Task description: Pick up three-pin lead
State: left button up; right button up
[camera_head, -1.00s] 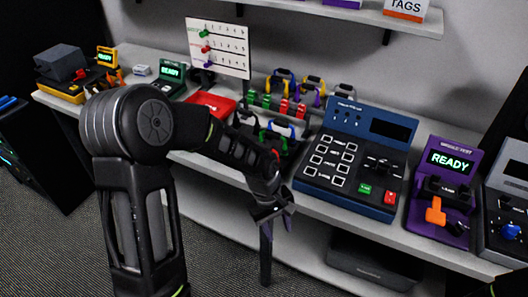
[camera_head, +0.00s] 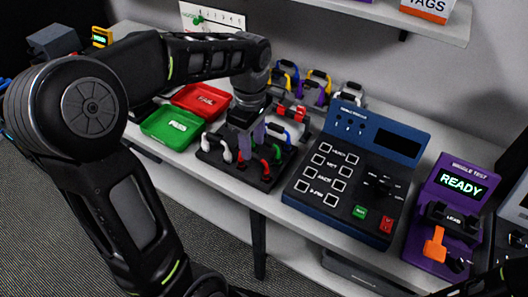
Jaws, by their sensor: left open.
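A black tray (camera_head: 243,177) on the bench holds several short leads with coloured ends. A white-ended lead (camera_head: 224,151) is at its left, a green-ended lead (camera_head: 277,153) and a blue-and-white one (camera_head: 279,134) at its right. I cannot tell which is the three-pin lead, as the connectors are too small to read. My left gripper (camera_head: 251,141) is open and points down over the tray among the leads, its fingers hiding part of them. I cannot tell whether it touches a lead. My right gripper is not in view.
A green tray (camera_head: 152,132) and a red FAIL tray (camera_head: 181,94) lie left of the black tray. A blue tester (camera_head: 330,212) stands close on its right, with a purple wiggle tester (camera_head: 420,249) beyond. More leads hang on a rack (camera_head: 322,83) behind.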

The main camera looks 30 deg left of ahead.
aim_at(253, 154)
pick_arm(q)
jog(key=shift+w, duration=0.2)
jog(key=shift+s+r, duration=0.1)
jog(key=shift+s, duration=0.1)
jog(key=shift+w+f, duration=0.1)
jog(key=shift+f, duration=1.25)
jog(key=shift+f, duration=0.1)
jog(key=shift+f+p, duration=0.25)
jog(key=shift+p, duration=0.1)
notch_tip(253, 154, down, 4)
jog(key=shift+r+p, duration=0.2)
jog(key=shift+p, duration=0.3)
jog(key=shift+f, duration=0.5)
jog(key=shift+c, duration=0.3)
